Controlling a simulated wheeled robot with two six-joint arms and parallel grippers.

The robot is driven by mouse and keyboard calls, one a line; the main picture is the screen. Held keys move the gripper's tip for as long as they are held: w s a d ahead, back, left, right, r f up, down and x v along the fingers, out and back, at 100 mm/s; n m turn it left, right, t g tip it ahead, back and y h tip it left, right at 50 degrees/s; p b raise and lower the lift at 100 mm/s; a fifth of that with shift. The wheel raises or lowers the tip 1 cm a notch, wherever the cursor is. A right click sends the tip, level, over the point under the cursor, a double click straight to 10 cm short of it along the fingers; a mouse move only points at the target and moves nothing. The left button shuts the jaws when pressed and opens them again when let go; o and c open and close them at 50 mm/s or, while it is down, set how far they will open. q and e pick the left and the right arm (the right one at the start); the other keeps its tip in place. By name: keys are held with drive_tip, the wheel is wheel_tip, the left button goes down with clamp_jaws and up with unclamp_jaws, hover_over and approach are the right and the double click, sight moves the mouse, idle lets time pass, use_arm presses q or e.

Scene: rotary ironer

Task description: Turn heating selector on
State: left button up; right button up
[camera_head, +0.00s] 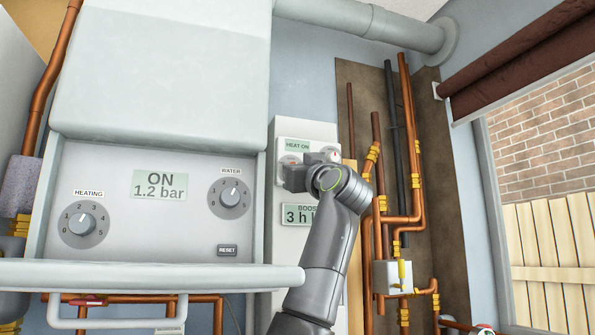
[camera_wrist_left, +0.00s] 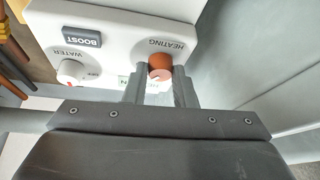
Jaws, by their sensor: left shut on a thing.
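The heating selector is the round orange-brown knob (camera_wrist_left: 159,64) under the upside-down HEATING label in the left wrist view. It sits on the white control panel (camera_head: 327,131), to the right of the boiler in the head view. My left gripper (camera_head: 292,172) is in front of this panel and hides most of the selector from the head. In the wrist view my left gripper (camera_wrist_left: 158,80) has its two fingers around the selector and is shut on it. The selector's pointer cannot be made out. The panel's display (camera_head: 297,146) reads HEAT ON. My right gripper is not in view.
A white WATER knob (camera_wrist_left: 70,71) and a dark BOOST button (camera_wrist_left: 82,38) are on the same panel. The boiler front (camera_head: 150,243) with its own HEATING dial (camera_head: 82,220) and WATER dial (camera_head: 229,194) stands left. Copper pipes (camera_head: 417,180) run close on the right.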

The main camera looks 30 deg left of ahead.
use_arm(q)
drive_tip(key=o, duration=1)
